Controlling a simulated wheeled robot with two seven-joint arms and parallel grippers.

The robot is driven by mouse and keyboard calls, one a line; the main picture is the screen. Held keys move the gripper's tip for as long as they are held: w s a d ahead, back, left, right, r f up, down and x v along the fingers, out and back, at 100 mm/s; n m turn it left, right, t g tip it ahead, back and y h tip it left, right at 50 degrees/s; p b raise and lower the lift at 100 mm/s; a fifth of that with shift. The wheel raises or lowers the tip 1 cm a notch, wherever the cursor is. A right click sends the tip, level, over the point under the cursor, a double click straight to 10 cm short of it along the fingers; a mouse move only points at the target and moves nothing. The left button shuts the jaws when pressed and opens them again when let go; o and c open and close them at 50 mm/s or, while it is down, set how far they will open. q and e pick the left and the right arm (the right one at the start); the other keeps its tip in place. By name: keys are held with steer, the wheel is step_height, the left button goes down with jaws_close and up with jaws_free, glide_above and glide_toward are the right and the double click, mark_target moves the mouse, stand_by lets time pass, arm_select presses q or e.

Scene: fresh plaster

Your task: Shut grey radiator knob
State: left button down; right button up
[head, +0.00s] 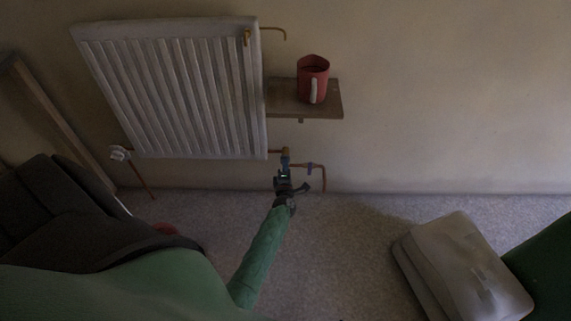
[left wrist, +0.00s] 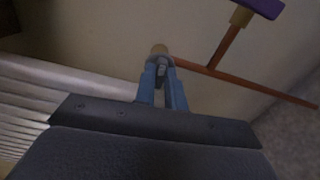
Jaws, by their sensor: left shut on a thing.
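The white ribbed radiator (head: 175,90) hangs on the wall at the upper left. My left gripper (head: 285,168) is at the pipework by its lower right corner. In the left wrist view, its blue fingers (left wrist: 162,85) are shut on a small grey knob (left wrist: 161,66), mostly hidden between them. A brass fitting (left wrist: 159,50) sits just beyond the fingertips, with a copper pipe running off to the right. In the head view the gripper covers the knob, so its turn cannot be told. My right gripper is not in view.
A purple lever (head: 310,168) sits on the copper pipe right of the gripper. A pale valve head (head: 120,153) is at the radiator's lower left. A pale bundle (head: 465,265) lies on the floor at right.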

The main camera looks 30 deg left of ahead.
arm_select(q)
steer(key=shift+m+p, duration=0.3)
steer(key=shift+m, duration=0.2)
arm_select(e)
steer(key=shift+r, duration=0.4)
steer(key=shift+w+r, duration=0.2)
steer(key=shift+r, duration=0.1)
arm_select(q)
steer(key=c, duration=1.5)
jaws_free()
steer(key=shift+o, duration=0.2)
steer(key=v, duration=0.7)
steer(key=shift+s+d, duration=0.25)
steer(key=shift+s, duration=0.1)
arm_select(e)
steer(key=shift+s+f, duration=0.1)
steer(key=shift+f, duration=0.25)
